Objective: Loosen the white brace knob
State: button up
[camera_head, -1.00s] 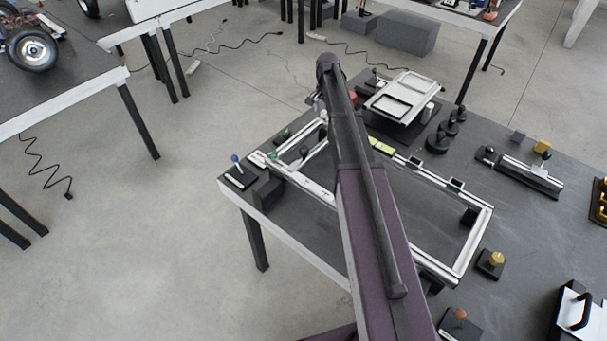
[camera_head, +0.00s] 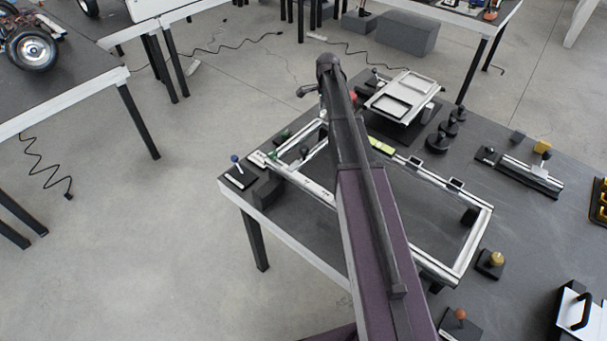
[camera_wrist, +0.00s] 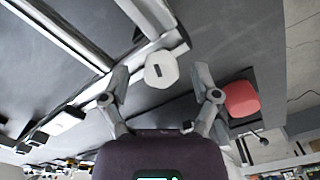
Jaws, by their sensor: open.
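The white brace knob (camera_wrist: 160,70) is in the upper middle of the wrist view, a pale rounded block by a metal rail (camera_wrist: 110,77). My gripper (camera_wrist: 161,74) is open, with one finger on each side of the knob in the picture. Gaps show between the knob and both fingers. I cannot tell how far the knob lies beyond the fingertips. In the head view my arm covers most of the gripper, and I cannot make out the white knob for sure.
A red knob (camera_wrist: 242,98) sits just right of my right finger. In the head view the metal chassis frame (camera_head: 470,250) lies on the dark table. A blue-topped lever (camera_head: 235,159) stands at its left corner. A white tray (camera_head: 427,90) is behind the arm.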

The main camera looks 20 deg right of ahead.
jog(key=m, duration=0.5)
notch_tip(320, 180, up, 14)
jog(key=p, duration=1.4)
jog(key=s+a+f+n+b, duration=0.4)
jog(key=s+a+n, duration=0.1)
jog(key=s, duration=0.4)
jog(key=s+a+f+n+b, duration=0.4)
jog(key=s+a+n, duration=0.1)
jog(key=s+n, duration=0.3)
jog(key=s+a+f+n+b, duration=0.4)
jog(key=s+n, duration=0.3)
jog(key=s, duration=0.2)
jog(key=shift+s+a+f, duration=0.15)
jog(key=shift+s+a, duration=0.05)
jog(key=shift+a, duration=0.2)
jog(key=shift+s+a+f, duration=0.1)
jog(key=shift+s+a, duration=0.1)
jog(key=shift+a, duration=0.2)
jog(key=shift+s+a+f+n+b, duration=0.15)
jog(key=shift+s+a+n+b, duration=0.1)
jog(key=shift+s+n+b, duration=0.2)
jog(key=shift+s, duration=0.1)
jog(key=s+n, duration=0.1)
jog(key=s+a+n, duration=0.1)
jog(key=shift+s, duration=0.35)
